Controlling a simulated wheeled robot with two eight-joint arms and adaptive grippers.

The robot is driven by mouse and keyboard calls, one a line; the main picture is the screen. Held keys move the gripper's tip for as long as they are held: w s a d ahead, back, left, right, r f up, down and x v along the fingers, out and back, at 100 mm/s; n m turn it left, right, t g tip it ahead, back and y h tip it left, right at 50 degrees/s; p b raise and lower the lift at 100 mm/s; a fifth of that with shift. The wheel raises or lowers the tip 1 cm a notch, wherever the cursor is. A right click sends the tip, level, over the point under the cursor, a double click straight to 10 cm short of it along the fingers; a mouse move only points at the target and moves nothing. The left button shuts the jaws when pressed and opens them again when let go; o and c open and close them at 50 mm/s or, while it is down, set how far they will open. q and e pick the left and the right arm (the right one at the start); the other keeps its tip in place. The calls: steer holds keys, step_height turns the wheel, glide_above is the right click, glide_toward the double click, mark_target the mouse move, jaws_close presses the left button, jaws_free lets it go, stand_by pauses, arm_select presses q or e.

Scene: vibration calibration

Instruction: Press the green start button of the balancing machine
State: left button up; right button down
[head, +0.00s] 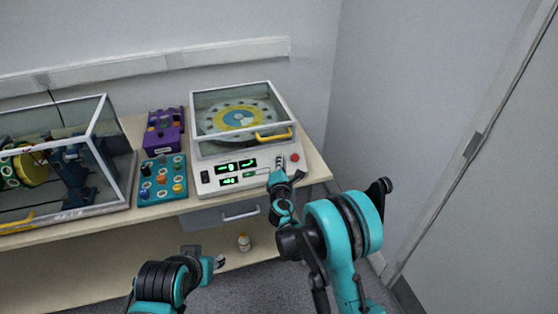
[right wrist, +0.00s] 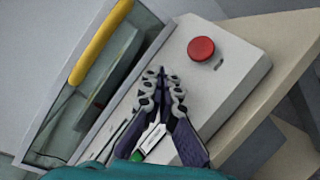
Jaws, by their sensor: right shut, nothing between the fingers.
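The balancing machine (head: 222,140) stands on the bench, with a clear lid and a yellow-handled front over a round disc. Its white control panel (head: 213,188) has green-lit displays (head: 236,166) and a red button (head: 294,157), which also shows in the right wrist view (right wrist: 201,48). My right gripper (head: 279,163) is over the panel, left of the red button. In the right wrist view its fingers (right wrist: 162,76) are together and empty, close above the panel. I cannot clearly pick out the green start button; the gripper covers part of the panel. My left gripper (head: 220,262) is low, in front of the bench, its jaws unclear.
A teal box with knobs (head: 162,190) and a purple box (head: 163,133) stand left of the machine. A glass-walled case (head: 107,125) fills the bench's left. A wall and door (head: 480,170) are at right.

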steer(key=shift+f, duration=0.1)
stand_by(0.7)
steer(key=shift+w+a+f+b, duration=0.1)
steer(key=shift+w+f+b, duration=0.15)
steer(key=shift+b, duration=0.15)
